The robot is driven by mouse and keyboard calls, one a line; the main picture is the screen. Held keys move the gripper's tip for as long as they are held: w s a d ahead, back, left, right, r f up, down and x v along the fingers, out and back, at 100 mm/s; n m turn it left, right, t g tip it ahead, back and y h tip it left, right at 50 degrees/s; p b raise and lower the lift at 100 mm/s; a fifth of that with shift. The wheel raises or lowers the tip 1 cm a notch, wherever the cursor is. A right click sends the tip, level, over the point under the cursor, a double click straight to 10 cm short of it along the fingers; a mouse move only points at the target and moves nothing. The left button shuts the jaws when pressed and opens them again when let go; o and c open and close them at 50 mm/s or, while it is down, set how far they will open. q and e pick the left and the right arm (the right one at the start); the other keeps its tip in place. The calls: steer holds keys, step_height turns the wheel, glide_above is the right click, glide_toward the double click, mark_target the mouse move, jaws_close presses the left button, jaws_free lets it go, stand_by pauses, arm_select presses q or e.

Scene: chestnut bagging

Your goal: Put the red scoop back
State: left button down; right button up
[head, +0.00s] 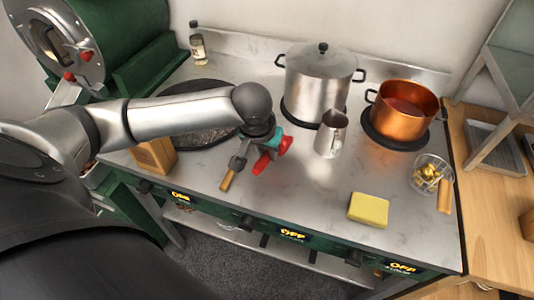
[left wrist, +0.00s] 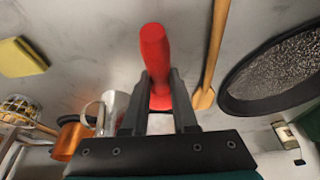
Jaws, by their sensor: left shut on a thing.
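The red scoop (head: 263,164) is held by my left gripper (left wrist: 160,82) over the steel counter, left of the metal pitcher. In the left wrist view its red handle (left wrist: 154,50) stands between the two fingers, which are shut on it. The gripper hides part of the scoop, and I cannot tell whether it touches the counter. My right gripper is not in view.
A wooden utensil (left wrist: 214,55) lies beside the gripper. The pitcher (head: 331,138), steel pot (head: 318,85), copper pot (head: 403,112), yellow sponge (head: 368,209) and wire basket (head: 427,174) stand rightward. A dark round pan (head: 190,138) and wooden block (head: 154,156) are leftward. Front-middle counter is clear.

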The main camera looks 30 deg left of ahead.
arm_select(q)
steer(key=shift+f, duration=0.75)
steer(key=shift+f, duration=0.7)
steer(key=c, duration=0.6)
jaws_free()
steer(key=p+v, duration=0.4)
steer(key=v, duration=1.1)
steer(key=shift+r, duration=0.15)
